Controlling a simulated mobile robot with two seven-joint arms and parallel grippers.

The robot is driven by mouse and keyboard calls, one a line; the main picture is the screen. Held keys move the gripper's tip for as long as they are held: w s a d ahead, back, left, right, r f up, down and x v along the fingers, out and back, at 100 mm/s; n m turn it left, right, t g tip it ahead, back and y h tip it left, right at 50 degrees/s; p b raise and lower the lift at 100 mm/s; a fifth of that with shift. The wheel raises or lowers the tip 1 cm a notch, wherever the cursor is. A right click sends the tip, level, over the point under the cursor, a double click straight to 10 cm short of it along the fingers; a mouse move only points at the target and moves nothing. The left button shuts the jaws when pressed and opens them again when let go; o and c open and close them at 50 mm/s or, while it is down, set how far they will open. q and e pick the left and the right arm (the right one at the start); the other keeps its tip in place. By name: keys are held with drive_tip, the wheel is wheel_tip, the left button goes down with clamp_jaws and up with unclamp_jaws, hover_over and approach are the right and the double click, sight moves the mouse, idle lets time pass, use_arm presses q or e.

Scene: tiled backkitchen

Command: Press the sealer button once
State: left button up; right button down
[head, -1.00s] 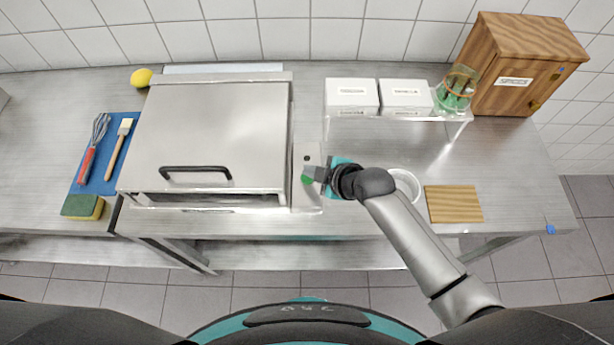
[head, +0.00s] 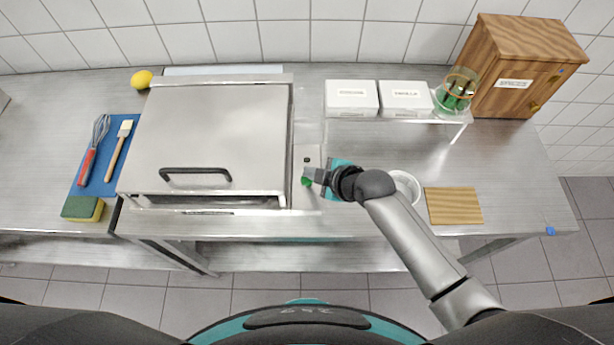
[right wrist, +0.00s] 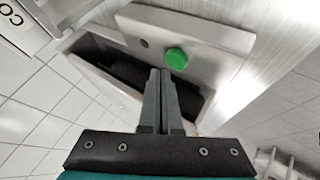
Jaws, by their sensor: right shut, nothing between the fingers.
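The sealer is the silver box (head: 215,135) with a black handle, on the left part of the steel table. Its narrow side panel (head: 307,152) carries a round green button (head: 306,182), partly hidden by my right gripper (head: 308,174). In the right wrist view the green button (right wrist: 177,58) stands out from the panel, next to a small dark round spot. My right gripper (right wrist: 160,72) is shut and empty there, its fingertips close to the button, just beside it in the picture. I cannot tell whether they touch. My left gripper is not in view.
White boxes (head: 352,98) and a glass jar (head: 456,90) stand on a shelf beside a wooden cabinet (head: 520,65). A white bowl (head: 405,185) and a wooden board (head: 453,204) lie right of my gripper. A whisk (head: 95,150), brush and sponge (head: 82,208) lie at left.

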sight(311, 182)
drive_tip(key=shift+f, duration=0.1)
idle(0.7)
drive_tip(key=shift+f, duration=0.3)
drive_tip(key=shift+f+b, duration=0.35)
drive_tip(key=shift+b, duration=0.1)
idle(0.6)
drive_tip(key=shift+r+p, duration=0.75)
drive_tip(key=shift+p, duration=0.05)
wheel_tip(311, 182, up, 5)
drive_tip(key=p, duration=0.5)
drive_tip(key=shift+r, duration=0.1)
